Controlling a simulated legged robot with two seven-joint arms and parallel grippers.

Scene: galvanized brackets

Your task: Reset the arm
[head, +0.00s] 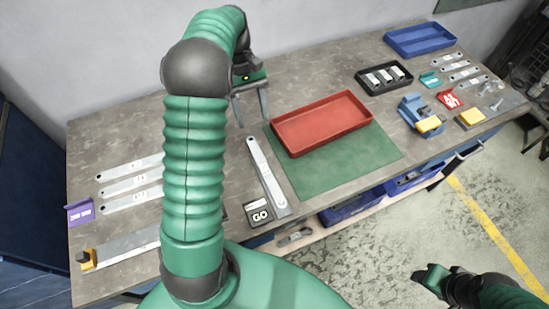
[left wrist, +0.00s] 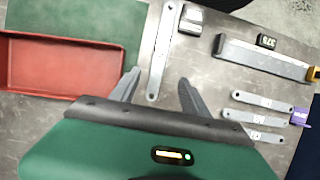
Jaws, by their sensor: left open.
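My left arm rises in front of the workbench in the head view and bends over at the top. My left gripper (head: 252,120) hangs over the back of the bench, fingers pointing down, left of the red tray (head: 322,122). In the left wrist view the left gripper (left wrist: 160,82) has its fingers apart with nothing between them. A long metal strip (head: 264,168) lies near it; the strip also shows just beyond the fingers in the left wrist view (left wrist: 162,52). Part of my right arm shows at the bottom right of the head view; its jaws cannot be made out.
The red tray rests on a green mat (head: 345,178). A GO block (head: 259,214) sits at the front edge. Several strips (head: 130,185) and a purple piece (head: 79,211) lie left. A black tray (head: 384,78), blue bin (head: 420,40) and blue fixture (head: 420,115) stand right.

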